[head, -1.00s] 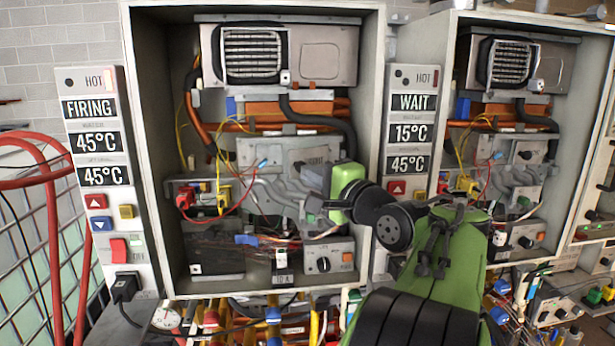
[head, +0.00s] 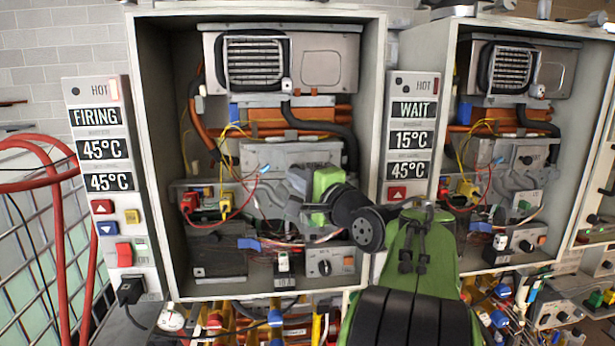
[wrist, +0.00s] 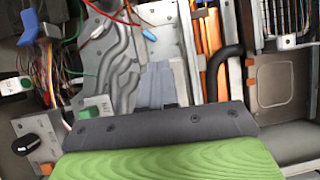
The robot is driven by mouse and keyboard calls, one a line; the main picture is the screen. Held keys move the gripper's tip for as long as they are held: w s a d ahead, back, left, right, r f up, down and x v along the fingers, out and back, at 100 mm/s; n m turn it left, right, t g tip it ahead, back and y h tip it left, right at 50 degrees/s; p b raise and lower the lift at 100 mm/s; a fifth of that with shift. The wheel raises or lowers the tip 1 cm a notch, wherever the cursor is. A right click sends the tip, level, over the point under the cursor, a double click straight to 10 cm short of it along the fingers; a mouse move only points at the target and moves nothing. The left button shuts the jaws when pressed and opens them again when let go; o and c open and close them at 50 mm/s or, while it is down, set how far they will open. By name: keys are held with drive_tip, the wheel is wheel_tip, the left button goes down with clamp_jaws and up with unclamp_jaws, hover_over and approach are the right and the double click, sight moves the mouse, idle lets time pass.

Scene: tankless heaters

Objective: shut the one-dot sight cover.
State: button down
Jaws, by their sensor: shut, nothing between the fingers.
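My gripper (head: 294,188) is inside the left open heater cabinet (head: 383,60), in front of the grey pipes and metal plate in its middle. In the wrist view its grey fingers (wrist: 160,84) are together and empty. A small whitish fitting with a dark centre (head: 287,86) sits at the lower right of the grille on the left heater's burner box; a similar one (head: 538,90) is on the right heater. I cannot tell whether either is the sight cover, and no one-dot mark is readable. My gripper is below the left fitting and apart from it.
A black hose (head: 318,124) crosses above my gripper. Red and yellow connectors (head: 190,203) with loose wires lie to its left. A knob box (head: 331,262) is below. The cabinet's right wall and the WAIT panel (head: 412,140) stand beside my arm.

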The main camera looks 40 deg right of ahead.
drive_tip(key=shift+w+a, duration=0.1)
drive_tip(key=shift+w, duration=0.35)
idle(0.5)
